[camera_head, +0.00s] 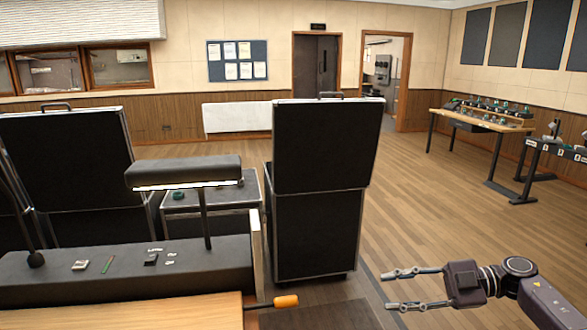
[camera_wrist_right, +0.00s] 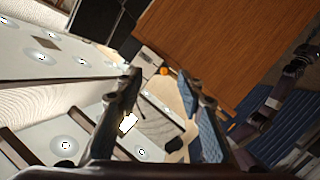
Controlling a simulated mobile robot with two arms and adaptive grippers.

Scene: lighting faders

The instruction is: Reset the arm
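My right gripper (camera_head: 395,290) comes in from the lower right in the head view. Its two fingers are apart with nothing between them, and it is held in the air right of the desk. In the right wrist view the fingers of my right gripper (camera_wrist_right: 160,85) also stand apart and empty. My left gripper does not show in the head view.
A console desk (camera_head: 220,312) with a lamp (camera_head: 185,172) and an orange-ended handle (camera_head: 286,302) is at lower left. A black flight case (camera_head: 322,150) stands behind it. Equipment tables (camera_head: 480,125) are at far right. Wooden floor (camera_head: 420,200) between is clear.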

